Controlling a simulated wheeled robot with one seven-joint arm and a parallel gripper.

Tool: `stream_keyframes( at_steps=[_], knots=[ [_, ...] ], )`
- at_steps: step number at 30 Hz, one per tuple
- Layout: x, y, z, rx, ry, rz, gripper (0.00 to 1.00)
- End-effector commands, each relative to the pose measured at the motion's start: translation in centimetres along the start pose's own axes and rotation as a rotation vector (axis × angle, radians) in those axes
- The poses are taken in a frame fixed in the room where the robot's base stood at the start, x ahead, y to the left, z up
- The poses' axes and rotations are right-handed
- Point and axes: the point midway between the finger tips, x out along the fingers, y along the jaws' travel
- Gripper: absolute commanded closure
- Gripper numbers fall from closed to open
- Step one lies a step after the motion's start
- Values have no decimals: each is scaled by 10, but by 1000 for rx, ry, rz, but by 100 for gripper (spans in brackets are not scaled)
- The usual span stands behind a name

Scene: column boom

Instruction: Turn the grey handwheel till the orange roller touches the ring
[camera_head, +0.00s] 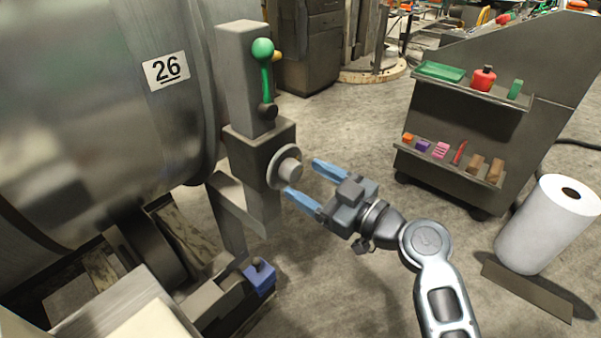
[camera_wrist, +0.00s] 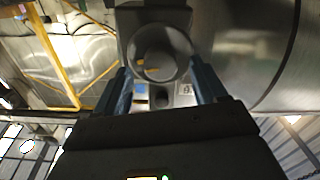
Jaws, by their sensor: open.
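The grey handwheel (camera_head: 275,166) is a round disc with a protruding hub on the side of a grey column box (camera_head: 262,145). In the wrist view the wheel (camera_wrist: 158,68) lies ahead, between the fingers. My gripper (camera_head: 302,178) has blue fingers spread open, with the tips close to the hub, one on each side. I cannot tell whether they touch it. A large metal drum (camera_head: 90,75) with the label 26 stands at the left; it may be the ring. I cannot make out the orange roller for certain.
A green-knobbed lever (camera_head: 265,75) stands on the column above the wheel, with a yellow-orange knob (camera_head: 277,56) behind it. A blue block (camera_head: 260,279) is below. A grey shelf cart (camera_head: 470,135) with small items and a white roll (camera_head: 545,225) stand right.

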Motion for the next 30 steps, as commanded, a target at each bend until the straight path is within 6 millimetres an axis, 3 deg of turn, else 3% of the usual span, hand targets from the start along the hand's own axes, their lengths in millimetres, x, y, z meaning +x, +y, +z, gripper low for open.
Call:
stream_keyframes(
  at_steps=[6, 17, 30],
  knots=[
    [24, 0, 0, 2, 0, 0, 29],
    [28, 0, 0, 1, -1, 1, 30],
    [28, 0, 0, 1, -1, 1, 72]
  ],
)
